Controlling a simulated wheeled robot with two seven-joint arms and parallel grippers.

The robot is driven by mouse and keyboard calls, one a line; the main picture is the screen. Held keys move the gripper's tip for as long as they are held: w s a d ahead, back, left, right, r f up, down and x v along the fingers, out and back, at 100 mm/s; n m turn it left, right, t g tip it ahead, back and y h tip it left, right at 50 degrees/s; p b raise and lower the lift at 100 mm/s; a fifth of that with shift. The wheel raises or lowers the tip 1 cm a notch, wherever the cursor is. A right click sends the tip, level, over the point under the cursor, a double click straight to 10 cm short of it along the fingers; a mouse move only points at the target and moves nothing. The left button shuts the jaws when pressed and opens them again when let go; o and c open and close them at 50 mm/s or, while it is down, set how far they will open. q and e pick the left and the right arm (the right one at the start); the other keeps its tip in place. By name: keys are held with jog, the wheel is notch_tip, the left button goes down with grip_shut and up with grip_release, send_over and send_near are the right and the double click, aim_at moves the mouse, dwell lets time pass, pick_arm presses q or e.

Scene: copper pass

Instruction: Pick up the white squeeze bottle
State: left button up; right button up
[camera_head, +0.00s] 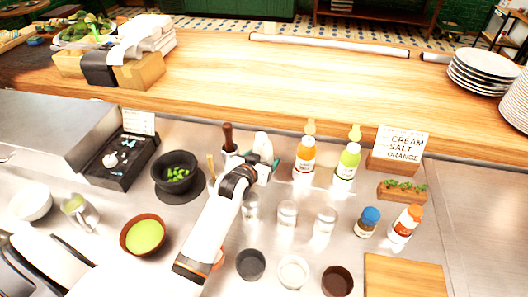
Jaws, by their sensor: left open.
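The white squeeze bottle (262,143) stands at the back of the steel counter, left of an orange squeeze bottle (305,156) and a green squeeze bottle (347,163). My left gripper (272,164) is at the white bottle, its arm reaching in from the lower left. It is open. The wrist and fingers hide the bottle's lower part, and I cannot tell whether the fingers touch it. My right gripper is out of view.
Several clear shakers (287,215) stand in front of the squeeze bottles. A sign (401,143) stands at the right. The raised wooden counter (290,75) behind is mostly clear.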

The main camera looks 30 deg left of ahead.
pick_arm(q)
jog(key=shift+w+f, duration=0.25)
jog(key=shift+w, duration=0.2)
jog(key=shift+r, duration=0.15)
jog(key=c, duration=1.4)
